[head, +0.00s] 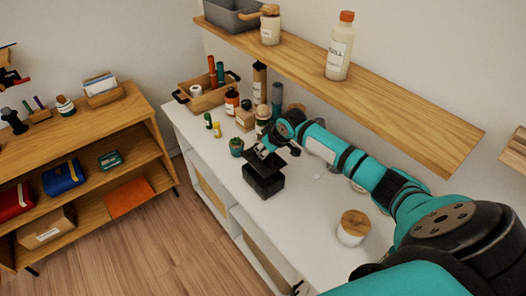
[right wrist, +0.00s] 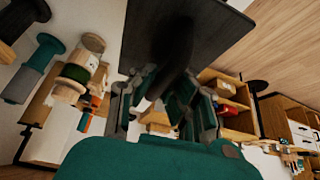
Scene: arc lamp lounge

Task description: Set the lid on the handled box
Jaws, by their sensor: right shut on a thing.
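The handled box appears to be the small black box (head: 264,184) on the white cabinet top. The dark flat lid (head: 280,160) is just above the box and partly covers its opening. I cannot tell whether lid and box touch. My right gripper (head: 265,150) is shut on the lid from above. In the right wrist view the lid (right wrist: 215,25) fills the top of the picture, its dark handle (right wrist: 176,55) between the fingers of my right gripper (right wrist: 165,95). The box is not clearly visible in that view. My left gripper is not in view.
Several bottles and jars, and a wooden tray (head: 210,98) with black handles, are behind. A white jar with a wooden lid (head: 352,228) stands at front right. A wooden wall shelf (head: 390,95) hangs above.

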